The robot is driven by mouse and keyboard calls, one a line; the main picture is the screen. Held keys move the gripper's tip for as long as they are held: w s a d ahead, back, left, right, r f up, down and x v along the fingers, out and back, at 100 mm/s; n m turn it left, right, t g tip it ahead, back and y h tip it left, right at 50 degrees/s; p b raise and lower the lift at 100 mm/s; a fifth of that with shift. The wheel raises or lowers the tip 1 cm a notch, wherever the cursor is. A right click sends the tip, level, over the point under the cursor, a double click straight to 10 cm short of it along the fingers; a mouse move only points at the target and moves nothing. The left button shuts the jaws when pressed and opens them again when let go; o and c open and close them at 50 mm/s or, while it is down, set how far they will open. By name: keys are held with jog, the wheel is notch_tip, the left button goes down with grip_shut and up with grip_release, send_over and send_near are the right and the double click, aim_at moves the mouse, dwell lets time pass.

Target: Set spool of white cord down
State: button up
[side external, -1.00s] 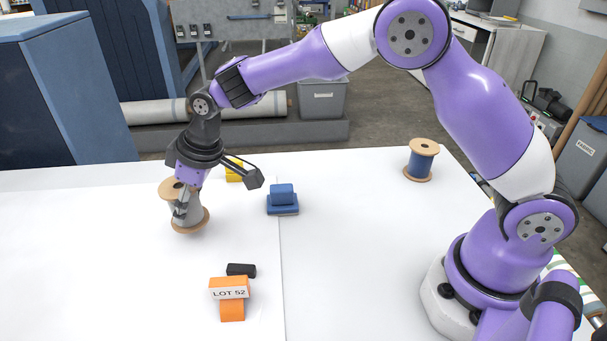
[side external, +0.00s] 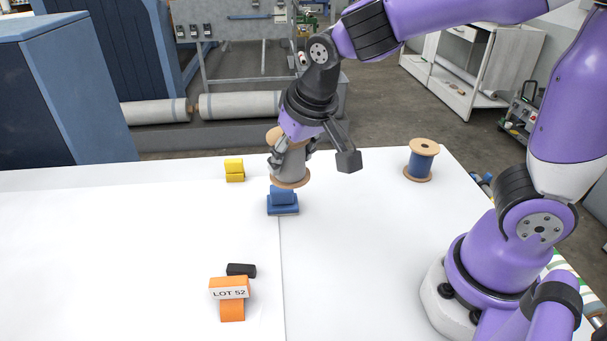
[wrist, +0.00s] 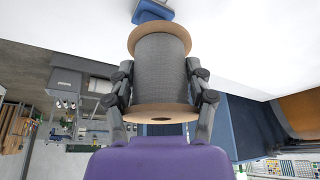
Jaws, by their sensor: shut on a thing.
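My gripper (side external: 291,158) is shut on a spool of cord (side external: 289,172) with tan flanges. The cord looks grey in these views, not clearly white. The spool is held roughly upright, a little tilted, and appears above the white table (side external: 370,260), behind and over the small blue block (side external: 283,203). In the wrist view the same spool (wrist: 160,70) sits between both fingers, which press on its sides. The exact gap under the spool cannot be told.
A spool of blue cord (side external: 420,161) stands at the back right of the table. A yellow block (side external: 234,170) lies to the left at the back. An orange "LOT 52" holder (side external: 230,300) and a black block (side external: 241,269) are at the front. The table's left and right-middle areas are clear.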

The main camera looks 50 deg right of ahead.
jog(key=d+f+m, duration=0.1)
jog(key=d+f, duration=0.1)
jog(key=d, duration=0.3)
jog(key=d+f, duration=0.2)
jog(key=d, duration=0.3)
jog(key=s+d+f+m+h, duration=0.1)
jog(key=d+f, duration=0.2)
jog(key=d, duration=0.3)
jog(key=shift+s+f+m, duration=0.1)
jog(key=shift+m, duration=0.2)
jog(key=shift+d+f, duration=0.15)
jog(key=shift+f, duration=1.9)
jog(key=shift+f, duration=0.1)
jog(key=o, duration=1.4)
